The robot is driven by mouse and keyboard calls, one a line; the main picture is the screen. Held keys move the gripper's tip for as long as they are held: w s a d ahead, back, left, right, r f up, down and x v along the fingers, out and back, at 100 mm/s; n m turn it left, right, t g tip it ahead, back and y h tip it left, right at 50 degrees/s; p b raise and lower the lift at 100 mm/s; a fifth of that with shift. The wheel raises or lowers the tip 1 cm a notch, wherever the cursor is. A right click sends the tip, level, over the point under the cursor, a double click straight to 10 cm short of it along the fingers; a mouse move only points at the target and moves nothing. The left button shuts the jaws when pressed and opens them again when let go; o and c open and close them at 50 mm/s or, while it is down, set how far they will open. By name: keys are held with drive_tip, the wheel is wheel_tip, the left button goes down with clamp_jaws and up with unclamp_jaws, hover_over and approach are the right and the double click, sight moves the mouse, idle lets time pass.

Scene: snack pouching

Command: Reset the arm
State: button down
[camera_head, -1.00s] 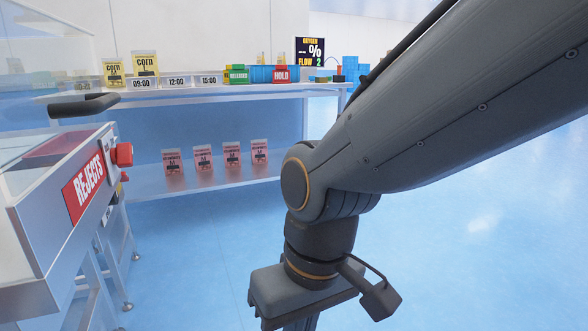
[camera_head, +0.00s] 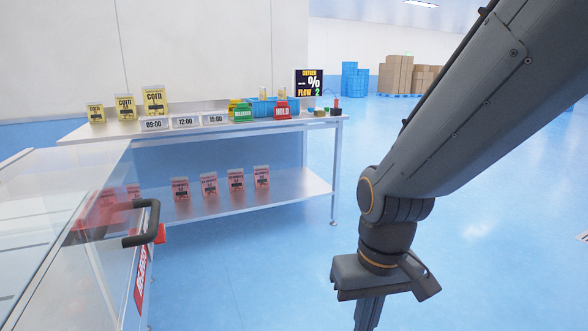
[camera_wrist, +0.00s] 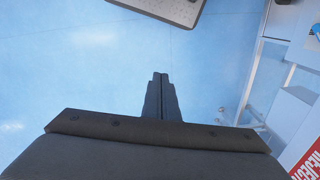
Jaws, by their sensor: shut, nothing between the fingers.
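My gripper (camera_wrist: 161,80) shows in the wrist view with its two fingers together and nothing between them. It points down over bare blue floor. In the head view my arm comes in from the upper right and bends down at the elbow. The wrist hangs at the lower right, and only the upper part of the gripper (camera_head: 367,318) shows there; its fingertips are cut off by the bottom edge. The gripper is apart from the table and the bin.
A metal table (camera_head: 100,133) with corn pouches (camera_head: 154,101), time cards and a HOLD sign (camera_head: 282,110) stands at the back left, red pouches (camera_head: 236,181) on its lower shelf. A clear-lidded rejects bin (camera_head: 140,280) is at the lower left. Floor on the right is free.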

drive_tip(key=s+d+r+m+p, duration=0.2)
drive_tip(key=d+r+p, duration=0.5)
drive_tip(key=r+p, duration=0.2)
drive_tip(key=shift+d+h+p, duration=0.3)
drive_tip(key=shift+p, duration=0.6)
drive_tip(key=shift+s+d+r, duration=0.1)
